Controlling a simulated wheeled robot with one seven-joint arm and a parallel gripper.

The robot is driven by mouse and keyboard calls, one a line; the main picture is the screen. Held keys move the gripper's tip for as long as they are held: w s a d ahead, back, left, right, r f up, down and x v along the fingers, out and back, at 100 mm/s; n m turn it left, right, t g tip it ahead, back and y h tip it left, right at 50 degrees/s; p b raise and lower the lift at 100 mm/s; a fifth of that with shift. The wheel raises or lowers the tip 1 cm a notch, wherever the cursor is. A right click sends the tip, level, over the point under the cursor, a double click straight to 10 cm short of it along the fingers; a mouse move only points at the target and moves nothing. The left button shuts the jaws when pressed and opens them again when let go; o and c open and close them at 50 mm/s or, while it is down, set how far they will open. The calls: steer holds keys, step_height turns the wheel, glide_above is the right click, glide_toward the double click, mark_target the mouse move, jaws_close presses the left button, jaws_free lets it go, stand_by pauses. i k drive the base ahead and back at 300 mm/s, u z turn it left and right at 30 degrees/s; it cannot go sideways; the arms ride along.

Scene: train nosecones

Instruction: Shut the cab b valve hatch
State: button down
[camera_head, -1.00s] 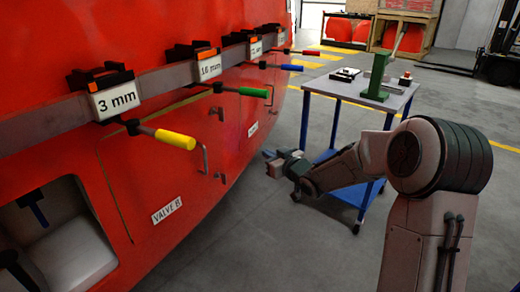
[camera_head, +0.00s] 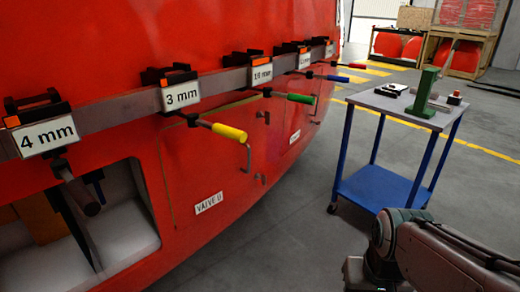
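The red cab side fills the left of the head view. A panel labelled "VALVE B" (camera_head: 208,203) is outlined by a thin seam, and I take it as the valve hatch (camera_head: 205,165). A bent grey handle (camera_head: 247,157) is at its right side. The panel looks nearly flush with the red body; I cannot tell whether it is fully shut. My gripper (camera_head: 352,270) seems to be at the bottom edge, right of the hatch and well apart from it. Its fingers are too cut off to read.
An open recess (camera_head: 110,235) with a pale interior is left of the hatch. Clamps with coloured handles, such as the yellow one (camera_head: 229,132), stick out from a grey rail (camera_head: 128,112). A blue trolley (camera_head: 375,188) stands at right. Grey floor is free between it and the cab.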

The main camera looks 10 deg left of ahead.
mark_target(204, 171)
steer(key=u, duration=0.35)
steer(key=k, duration=0.45)
steer(key=u, duration=0.75)
steer(key=i, duration=0.6)
steer(key=z, duration=0.75)
steer(key=i, duration=0.5)
steer(key=z, duration=0.5)
